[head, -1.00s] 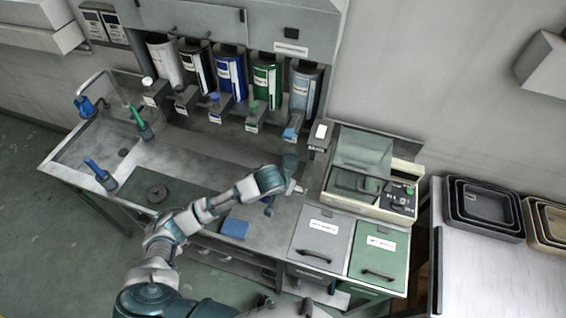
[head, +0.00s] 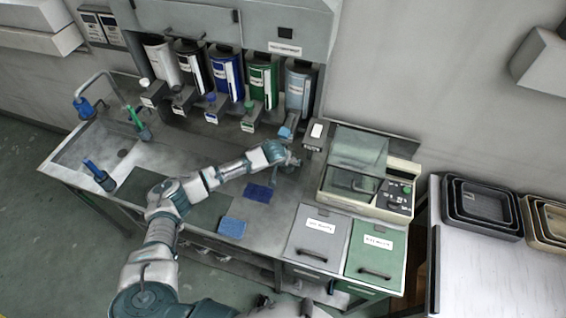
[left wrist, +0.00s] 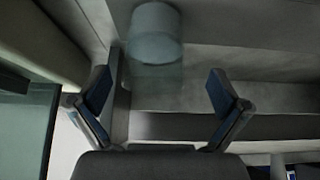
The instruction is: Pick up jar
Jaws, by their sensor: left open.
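The jar (left wrist: 155,42) shows in the left wrist view as a pale grey-blue round piece with a faint see-through body below it. It is at the top centre, beyond my fingertips and between their lines. My left gripper (left wrist: 158,92) is open, with its two dark blue-grey fingers spread and nothing between them. In the head view my left gripper (head: 291,160) is low over the counter, below the light blue dispenser and left of the lidded machine. I cannot make out the jar there; the gripper seems to cover it. My right gripper is not in view.
Several dispensers (head: 229,80) hang along the back of the counter. The machine with a clear lid (head: 360,150) stands close to the right of my gripper. Two blue cloths (head: 232,228) lie on the counter. Nested trays (head: 487,203) are at far right.

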